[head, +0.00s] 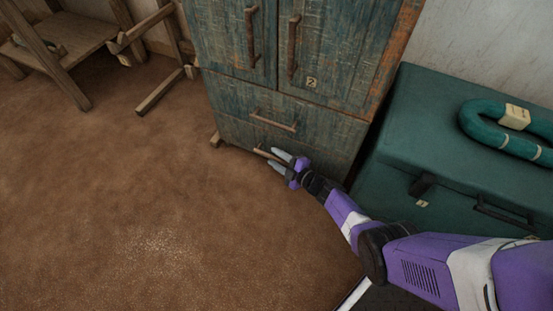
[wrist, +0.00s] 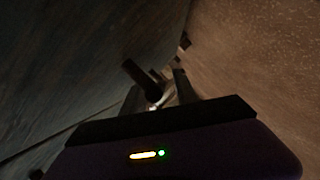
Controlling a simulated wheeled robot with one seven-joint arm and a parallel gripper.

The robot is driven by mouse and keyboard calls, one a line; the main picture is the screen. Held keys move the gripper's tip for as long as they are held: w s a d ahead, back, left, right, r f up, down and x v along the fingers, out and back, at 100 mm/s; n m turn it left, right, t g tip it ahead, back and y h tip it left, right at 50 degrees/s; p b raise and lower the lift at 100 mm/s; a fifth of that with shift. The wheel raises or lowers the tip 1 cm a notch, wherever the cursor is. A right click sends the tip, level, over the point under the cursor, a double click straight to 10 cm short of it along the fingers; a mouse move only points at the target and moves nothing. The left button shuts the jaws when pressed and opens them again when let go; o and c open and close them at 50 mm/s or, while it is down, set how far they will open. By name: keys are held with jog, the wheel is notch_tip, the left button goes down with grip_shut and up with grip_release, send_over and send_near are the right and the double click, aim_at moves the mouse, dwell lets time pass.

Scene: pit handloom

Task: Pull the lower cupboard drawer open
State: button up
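The cupboard (head: 325,45) is worn blue-green wood with two doors above and two drawers below. The lower drawer (head: 236,131) looks flush with the front. Its bar handle (head: 262,153) shows partly, with my gripper covering the rest. My gripper (head: 271,157) is at this handle, its two fingers spread apart. In the wrist view the dark handle (wrist: 143,78) lies close to the left finger, with a gap to the right finger. Whether a finger touches it I cannot tell. The upper drawer's handle (head: 273,122) is above my gripper.
A green trunk (head: 415,125) stands close on the cupboard's right, with a teal curved object (head: 485,125) on top. Wooden loom framing (head: 150,50) stands at the back left. The brown floor (head: 120,200) in front and to the left is clear.

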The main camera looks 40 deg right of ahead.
jog(key=shift+c, duration=0.4)
grip_shut()
jog(key=shift+s, duration=0.1)
dwell(0.8)
